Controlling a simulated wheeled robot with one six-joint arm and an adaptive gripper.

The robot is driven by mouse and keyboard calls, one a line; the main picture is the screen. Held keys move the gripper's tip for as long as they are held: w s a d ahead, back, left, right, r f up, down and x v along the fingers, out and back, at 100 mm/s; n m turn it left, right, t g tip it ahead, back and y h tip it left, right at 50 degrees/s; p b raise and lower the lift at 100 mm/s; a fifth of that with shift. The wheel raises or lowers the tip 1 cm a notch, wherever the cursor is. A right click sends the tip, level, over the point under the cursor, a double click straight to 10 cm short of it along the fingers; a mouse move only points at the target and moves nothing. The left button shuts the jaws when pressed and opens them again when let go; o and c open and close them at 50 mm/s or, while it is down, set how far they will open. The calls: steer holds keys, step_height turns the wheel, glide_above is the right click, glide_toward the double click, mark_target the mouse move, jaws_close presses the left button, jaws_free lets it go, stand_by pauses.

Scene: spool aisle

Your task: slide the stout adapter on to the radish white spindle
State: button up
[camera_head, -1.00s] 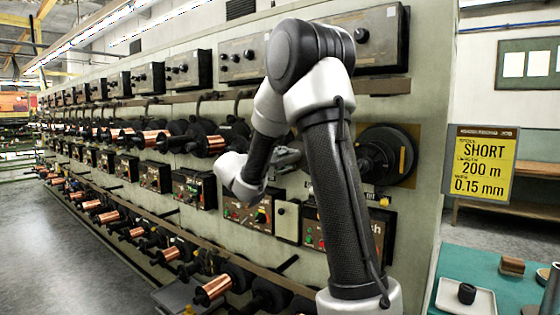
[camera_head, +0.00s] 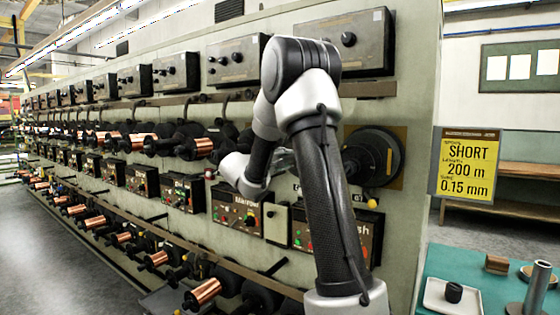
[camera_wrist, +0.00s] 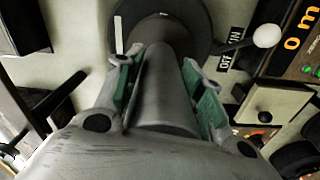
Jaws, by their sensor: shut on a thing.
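My gripper (camera_wrist: 160,72) is shut on a smooth grey cylinder (camera_wrist: 165,95), which I take to be the stout adapter. Green-padded fingers press on its two sides. Its far end points at a large dark round flange (camera_wrist: 190,18) on the machine front; I cannot tell whether the two touch. In the head view my gripper (camera_head: 282,162) is mostly hidden behind my own arm, left of a dark round flange (camera_head: 375,157). I cannot make out a radish white spindle; it may be hidden behind the cylinder.
A lever with a white ball (camera_wrist: 267,35) stands right of the flange by an ON/OFF label. A dark bar (camera_wrist: 57,98) juts out at left. Copper spools (camera_head: 203,293) line the machine. A teal table (camera_head: 440,265) at right holds a white tray (camera_head: 432,300) and small parts.

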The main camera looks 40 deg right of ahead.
stand_by(0.4)
steer(key=o, duration=1.3)
steer(key=shift+r, duration=0.1)
steer(key=shift+d, duration=0.1)
steer(key=v, duration=1.2)
